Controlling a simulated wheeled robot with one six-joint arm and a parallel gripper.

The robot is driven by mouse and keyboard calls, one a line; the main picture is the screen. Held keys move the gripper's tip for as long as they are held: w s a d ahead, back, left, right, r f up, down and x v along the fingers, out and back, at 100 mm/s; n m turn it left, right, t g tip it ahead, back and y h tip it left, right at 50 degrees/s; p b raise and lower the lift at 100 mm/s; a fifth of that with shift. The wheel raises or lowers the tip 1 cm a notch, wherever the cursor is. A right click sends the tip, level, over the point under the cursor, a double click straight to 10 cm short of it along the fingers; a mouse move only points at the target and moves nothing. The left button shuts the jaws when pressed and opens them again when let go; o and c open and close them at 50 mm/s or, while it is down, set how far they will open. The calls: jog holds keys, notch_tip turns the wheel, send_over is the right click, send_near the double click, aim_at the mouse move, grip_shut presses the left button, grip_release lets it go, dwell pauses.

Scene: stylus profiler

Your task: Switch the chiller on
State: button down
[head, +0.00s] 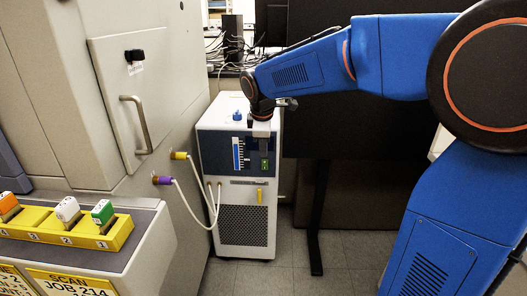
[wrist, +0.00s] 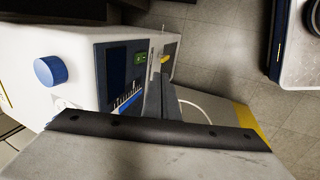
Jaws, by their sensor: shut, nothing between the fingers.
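The chiller (head: 243,225) is a white floor cabinet with a dark blue front panel, a level scale and a vented lower front. A small green switch (head: 264,164) sits at the panel's right; it also shows in the wrist view (wrist: 140,57). I cannot tell its position. My gripper (head: 262,136) is shut and empty, pointing down in front of the panel's upper part, above the green switch. In the wrist view its fingers (wrist: 158,85) overlap the panel beside the switch. Whether they touch the chiller cannot be told.
A blue cap (wrist: 43,71) stands on the chiller's top. A yellow lever (head: 260,196) hangs below the panel. Pale hoses (head: 198,208) run from the chiller to yellow and purple fittings on the large grey machine (head: 140,100) at left. A dark screen (head: 335,120) stands behind my arm.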

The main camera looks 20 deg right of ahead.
aim_at(265, 166)
jog(key=shift+f, duration=0.1)
jog(key=shift+s+f, duration=0.25)
jog(key=shift+f, duration=0.45)
jog(key=x, duration=0.3)
jog(key=w+x, duration=0.1)
jog(key=x, duration=0.3)
jog(key=w+r+x, duration=0.1)
jog(key=x, duration=0.3)
jog(key=shift+w+d+f, duration=0.25)
jog(key=shift+d, duration=0.15)
jog(key=shift+w+d, duration=0.15)
jog(key=shift+w, duration=0.35)
